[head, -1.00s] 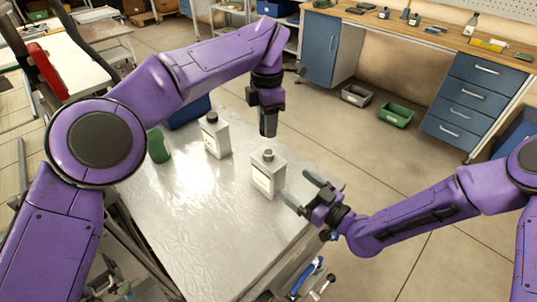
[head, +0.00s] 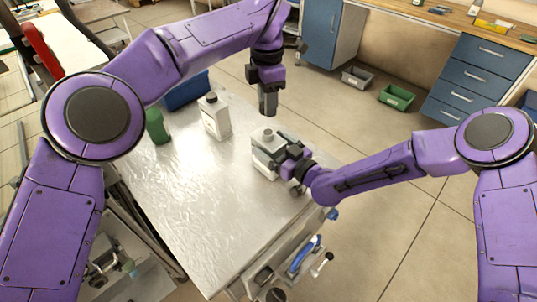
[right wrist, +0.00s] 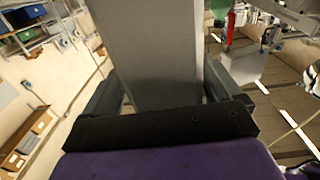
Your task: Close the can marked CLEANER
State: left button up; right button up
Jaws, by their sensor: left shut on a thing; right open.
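A pale grey-white rectangular can (head: 262,160) stands upright near the table's right edge, its open-looking neck on top; its label is too small to read. My right gripper (head: 290,165) is open at this can's right side. In the right wrist view the can (right wrist: 150,50) stands between the two spread fingers (right wrist: 165,95). My left gripper (head: 268,106) is shut, pointing down above and slightly behind the can. What it holds, apparently the cap, is hidden between its fingers. A second similar can (head: 215,120) with a dark cap stands farther left.
The metal table (head: 190,210) is bare at the front and middle. A green container (head: 156,127) stands at its left edge and a blue bin (head: 187,92) behind. Grey and green bins (head: 397,97) lie on the floor by the workbench.

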pick_arm(q)
jog(key=shift+s+a+r, duration=0.1)
jog(key=shift+s+r, duration=0.25)
jog(key=shift+s, duration=0.35)
pick_arm(e)
jog(key=shift+w+a+r, duration=0.15)
jog(key=shift+a+r, duration=0.1)
jog(key=shift+a, duration=0.55)
pick_arm(q)
jog(key=shift+w+f, duration=0.25)
jog(key=shift+w, duration=0.15)
pick_arm(e)
jog(key=shift+w+f, duration=0.25)
jog(key=shift+w, duration=0.1)
jog(key=shift+c, duration=0.3)
pick_arm(q)
jog(key=shift+s+r, duration=0.15)
jog(key=shift+s, duration=0.05)
pick_arm(e)
jog(key=shift+s+r, duration=0.2)
jog(key=c, duration=1.4)
pick_arm(q)
send_over(269, 132)
notch_tip(269, 132, down, 4)
jog(key=shift+a+f, duration=0.1)
pick_arm(e)
jog(key=shift+w+d, duration=0.1)
jog(key=shift+c, duration=0.3)
pick_arm(q)
jog(key=shift+f, duration=0.4)
